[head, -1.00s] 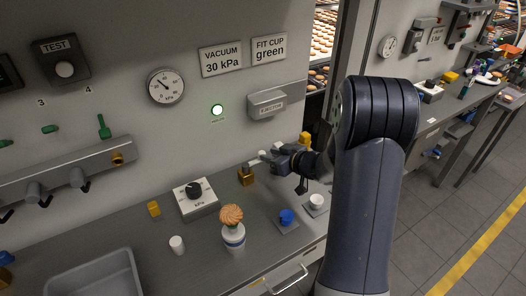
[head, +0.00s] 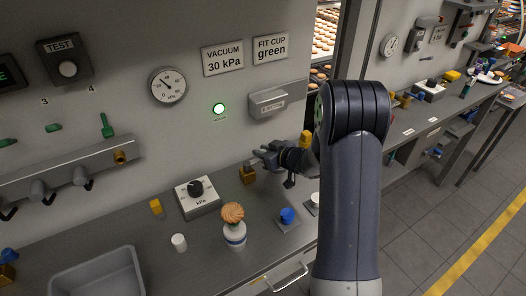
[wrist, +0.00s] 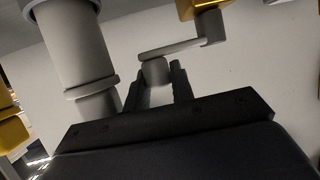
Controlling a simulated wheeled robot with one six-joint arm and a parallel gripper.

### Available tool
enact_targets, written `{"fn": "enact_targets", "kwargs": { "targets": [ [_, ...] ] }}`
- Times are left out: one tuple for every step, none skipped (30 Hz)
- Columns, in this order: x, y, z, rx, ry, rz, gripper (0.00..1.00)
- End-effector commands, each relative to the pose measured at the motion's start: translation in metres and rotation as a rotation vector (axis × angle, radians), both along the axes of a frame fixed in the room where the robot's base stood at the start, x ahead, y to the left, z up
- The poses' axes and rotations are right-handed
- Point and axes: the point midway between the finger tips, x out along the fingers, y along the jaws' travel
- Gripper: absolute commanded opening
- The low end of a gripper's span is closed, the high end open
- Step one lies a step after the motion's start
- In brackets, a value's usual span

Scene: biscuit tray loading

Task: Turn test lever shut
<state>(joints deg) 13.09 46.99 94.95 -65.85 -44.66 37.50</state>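A brass valve block (head: 249,175) stands on the counter near the back wall. A grey crank-like lever, which I take to be the test lever (wrist: 175,49), runs from the brass part (wrist: 203,8) at the top of the wrist view to a round knob at its free end. My gripper (wrist: 157,82) has one finger on each side of that knob, and the knob fills the gap between the fingertips. In the head view my gripper (head: 264,158) is just right of the brass block and covers part of the lever. The vacuum gauge (head: 168,86) and lit green lamp (head: 219,109) are on the wall.
A kPa dial box (head: 198,200), a white cup (head: 179,243), a stand with a biscuit (head: 235,236) and a blue cup (head: 287,215) stand on the counter. A grey bin (head: 95,275) is front left. A thick grey cylinder (wrist: 82,45) is close to my gripper.

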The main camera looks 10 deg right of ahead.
Motion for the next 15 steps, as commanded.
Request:
{"fn": "enact_targets", "kwargs": {
  "targets": [
    [0.0, 0.0, 0.0001, 0.0, 0.0, 0.0, 0.04],
    [0.0, 0.0, 0.0001, 0.0, 0.0, 0.0, 0.02],
    [0.0, 0.0, 0.0001, 0.0, 0.0, 0.0, 0.0],
    [-0.0001, -0.0001, 0.0002, 0.0, 0.0, 0.0, 0.0],
    [-0.0001, -0.0001, 0.0002, 0.0, 0.0, 0.0, 0.0],
    [-0.0001, -0.0001, 0.0003, 0.0, 0.0, 0.0, 0.0],
    [-0.0001, -0.0001, 0.0003, 0.0, 0.0, 0.0, 0.0],
    [-0.0001, -0.0001, 0.0002, 0.0, 0.0, 0.0, 0.0],
    [-0.0001, -0.0001, 0.0003, 0.0, 0.0, 0.0, 0.0],
    [-0.0001, -0.0001, 0.0003, 0.0, 0.0, 0.0, 0.0],
    [-0.0001, -0.0001, 0.0002, 0.0, 0.0, 0.0, 0.0],
    [-0.0002, 0.0, 0.0001, 0.0, 0.0, -0.001, 0.0],
    [-0.0003, 0.0, -0.0001, 0.0, 0.0, -0.003, 0.0],
    [-0.0005, -0.0001, -0.0003, 0.0, 0.0, -0.005, 0.0],
    [-0.0008, -0.0001, -0.0007, -0.001, 0.0, -0.009, 0.0]
  ]
}}
